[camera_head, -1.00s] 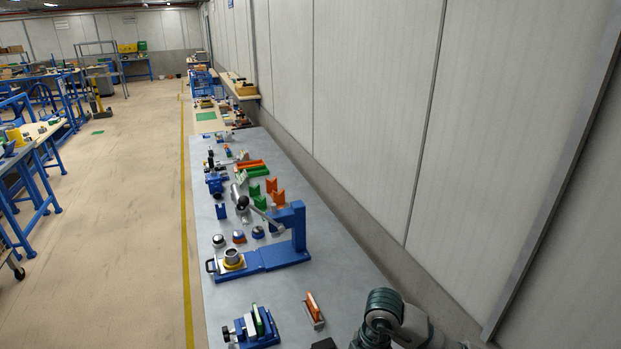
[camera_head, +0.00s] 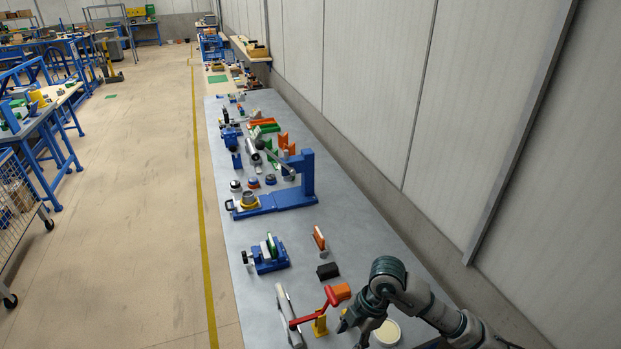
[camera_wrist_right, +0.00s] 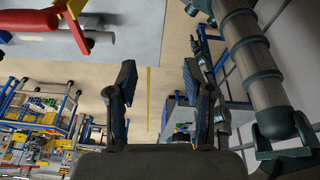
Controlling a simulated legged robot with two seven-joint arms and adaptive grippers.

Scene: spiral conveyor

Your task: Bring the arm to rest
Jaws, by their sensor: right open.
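My right arm (camera_head: 412,297) comes in from the lower right of the head view and bends down over the near right part of the grey table. Its gripper (camera_head: 352,332) is low in that view, partly cut off by the frame's edge, just right of a red-handled clamp on a yellow base (camera_head: 320,325). In the right wrist view the two dark fingers (camera_wrist_right: 158,82) stand wide apart with nothing between them. The red handle (camera_wrist_right: 38,20) shows at the upper left there. My left gripper is in neither view.
The grey table (camera_head: 365,222) runs along the pale wall. A round cream-topped item (camera_head: 387,332) lies beside the gripper. A black block (camera_head: 327,271), a blue vise (camera_head: 268,256) and a blue press (camera_head: 285,200) stand further off. Open floor (camera_head: 150,220) is on the left.

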